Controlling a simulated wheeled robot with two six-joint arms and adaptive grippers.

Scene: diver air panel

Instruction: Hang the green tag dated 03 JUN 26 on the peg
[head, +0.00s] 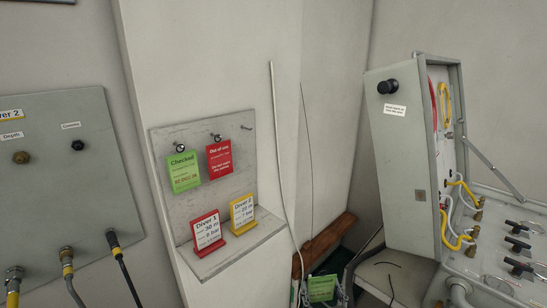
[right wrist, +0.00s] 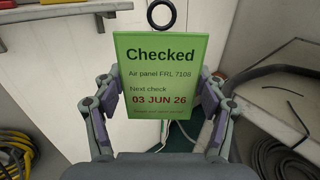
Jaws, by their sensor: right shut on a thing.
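In the head view the held tag (head: 321,288) and right gripper (head: 322,298) are at the bottom edge, below and right of the grey board (head: 190,208). On the board, a bare peg (head: 247,127) is at upper right. Another green tag (head: 184,171) hangs left, its date too small to read surely; a red "Out of use" tag (head: 220,158) hangs mid-board. My left gripper is out of view.
A ledge under the board holds a red-framed Diver 1 card (head: 207,231) and a yellow-framed Diver 2 card (head: 242,213). A white cable (head: 276,150) runs down the wall right of the board. An open grey panel case (head: 410,160) stands at right.

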